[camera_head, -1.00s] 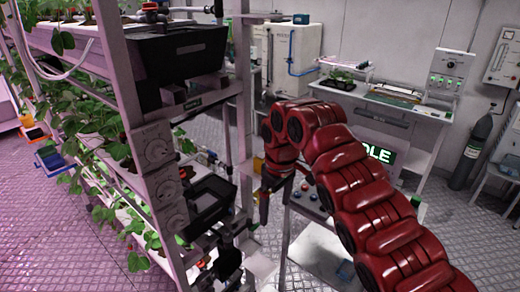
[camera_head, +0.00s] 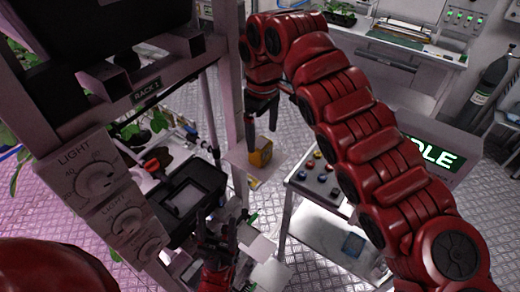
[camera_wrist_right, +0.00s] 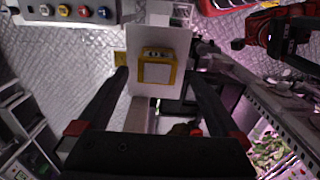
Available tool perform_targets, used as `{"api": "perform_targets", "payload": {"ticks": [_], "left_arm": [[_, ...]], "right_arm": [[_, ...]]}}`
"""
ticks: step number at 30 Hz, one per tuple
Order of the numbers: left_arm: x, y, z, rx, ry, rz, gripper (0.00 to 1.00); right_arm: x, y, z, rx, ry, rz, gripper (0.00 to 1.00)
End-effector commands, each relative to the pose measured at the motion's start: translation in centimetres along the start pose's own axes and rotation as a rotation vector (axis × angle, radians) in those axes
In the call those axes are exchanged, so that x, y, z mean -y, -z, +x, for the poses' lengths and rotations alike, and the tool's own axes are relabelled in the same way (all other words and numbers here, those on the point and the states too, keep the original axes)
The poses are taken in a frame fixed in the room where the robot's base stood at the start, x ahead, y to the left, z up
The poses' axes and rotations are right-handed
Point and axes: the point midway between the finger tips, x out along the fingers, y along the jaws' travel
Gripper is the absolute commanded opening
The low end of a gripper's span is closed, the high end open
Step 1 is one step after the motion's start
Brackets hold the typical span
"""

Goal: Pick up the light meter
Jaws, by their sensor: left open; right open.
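The light meter appears to be the small yellow device (camera_head: 261,153) on a white plate (camera_head: 243,165) beside the rack. In the right wrist view this yellow device (camera_wrist_right: 157,70) has a pale face and lies between my fingers, apart from them. My right gripper (camera_head: 262,130) points down just above it, open and empty. My left gripper (camera_head: 222,235) is low in the head view, near the lower rack equipment, with its dark fingers pointing up. It is open, and I see nothing held in it.
The rack with light dials (camera_head: 95,178) stands close on the left. A button panel (camera_head: 318,176) on a white stand is right of the plate. A lit sign (camera_head: 432,153), a bench (camera_head: 415,48) and a gas cylinder (camera_head: 487,85) are further right. Patterned floor lies between.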

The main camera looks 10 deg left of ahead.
Motion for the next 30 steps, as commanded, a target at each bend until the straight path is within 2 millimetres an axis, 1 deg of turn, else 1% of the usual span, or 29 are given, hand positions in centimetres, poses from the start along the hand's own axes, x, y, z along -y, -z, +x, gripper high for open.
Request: {"api": "perform_targets", "payload": {"ticks": [1, 2, 7, 8, 9, 10, 12, 15, 22, 26, 27, 29, 30], "left_arm": [[0.0, -0.1, -0.5, 0.000, 0.000, 0.000, 0.67], [0.0, -0.1, -0.3, 0.000, 0.000, 0.000, 0.67], [0.1, 0.2, 1.1, -0.001, 0.000, 0.000, 0.67], [0.1, 0.3, 1.9, -0.001, 0.000, 0.000, 0.67], [0.1, 0.4, 2.6, -0.001, 0.000, 0.000, 0.67], [0.1, 0.5, 2.8, -0.001, 0.000, 0.000, 0.67], [0.1, 0.5, 3.0, -0.001, 0.000, 0.000, 0.67], [0.2, 0.5, 3.2, -0.001, 0.000, 0.000, 0.67], [0.2, 0.5, 3.0, -0.001, 0.000, 0.000, 0.67], [0.2, 0.5, 3.0, -0.001, 0.000, 0.000, 0.67], [0.2, 0.5, 3.0, -0.001, 0.000, 0.000, 0.67], [0.2, 0.5, 3.0, -0.001, 0.000, 0.000, 0.67], [0.2, 0.5, 3.0, -0.001, 0.000, 0.000, 0.67]], "right_arm": [[0.0, 0.0, 0.7, 0.000, 0.001, 0.000, 1.00], [0.0, 0.0, 0.7, 0.000, 0.001, 0.000, 1.00], [0.0, 0.1, 1.7, 0.001, 0.004, 0.000, 1.00], [-0.1, 0.1, 1.9, 0.004, 0.005, 0.002, 1.00], [-0.1, 0.1, 2.6, 0.006, 0.007, 0.003, 1.00], [-0.1, 0.2, 3.2, 0.006, 0.006, 0.001, 1.00], [-0.2, 0.2, 4.3, 0.002, 0.002, 0.003, 1.00], [-0.1, 0.2, 5.2, 0.004, 0.001, 0.002, 1.00], [-0.2, 0.3, 5.6, 0.000, -0.001, 0.001, 1.00], [-0.2, 0.3, 5.5, 0.000, -0.001, 0.001, 0.77], [-0.2, 0.3, 5.5, 0.000, -0.001, 0.001, 0.69], [-0.2, 0.3, 5.5, 0.000, -0.001, 0.001, 0.59], [-0.2, 0.3, 5.5, 0.000, -0.001, 0.001, 0.51]]}}
